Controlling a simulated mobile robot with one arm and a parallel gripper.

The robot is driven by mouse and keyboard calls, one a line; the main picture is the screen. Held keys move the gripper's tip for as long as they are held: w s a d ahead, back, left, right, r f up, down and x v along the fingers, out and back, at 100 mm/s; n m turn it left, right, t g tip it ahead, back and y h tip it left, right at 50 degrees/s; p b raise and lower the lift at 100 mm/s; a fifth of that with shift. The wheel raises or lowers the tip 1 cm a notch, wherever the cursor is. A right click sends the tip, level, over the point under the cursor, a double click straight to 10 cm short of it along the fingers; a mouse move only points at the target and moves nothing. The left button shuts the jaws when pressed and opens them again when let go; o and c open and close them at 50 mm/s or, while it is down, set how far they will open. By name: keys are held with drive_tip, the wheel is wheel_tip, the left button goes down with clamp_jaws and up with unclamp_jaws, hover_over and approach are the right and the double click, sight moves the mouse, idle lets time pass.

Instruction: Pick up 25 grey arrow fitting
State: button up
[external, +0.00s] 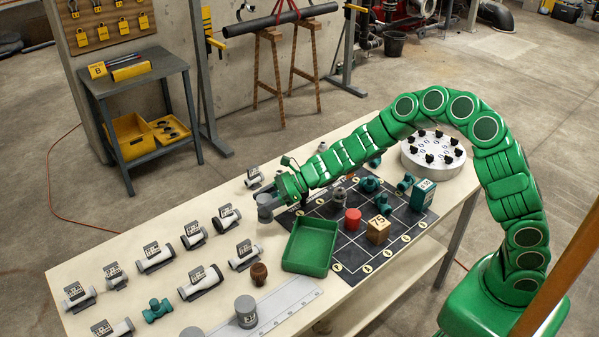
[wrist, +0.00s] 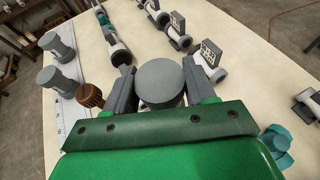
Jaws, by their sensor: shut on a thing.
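My gripper (external: 278,193) is at the left edge of the dark grid mat, above the white table. Its two jaws also show in the wrist view (wrist: 158,78), one on each side of a grey fitting (wrist: 160,86) with a round, flat top. The jaws are shut on this fitting. In the external view the grey fitting (external: 266,207) shows just below and left of the jaws. I cannot read a number or arrow on it. Whether its foot touches the table is unclear. Two similar grey flanged fittings stand at the front, one (external: 246,311) with a dark mark.
A green tray (external: 310,246) lies close in front of my gripper. A red cylinder (external: 353,219), a wooden block (external: 378,230) and teal fittings stand on the grid mat (external: 347,269). Several white pipe pieces with label plates fill the left side. A brown knob (external: 259,273) stands near the ruler.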

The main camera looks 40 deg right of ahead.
drive_tip(key=s+d+r, duration=0.3)
drive_tip(key=s+d, duration=0.1)
drive_tip(key=s, duration=0.3)
drive_tip(key=shift+s+r, duration=0.2)
drive_tip(key=shift+r, duration=0.1)
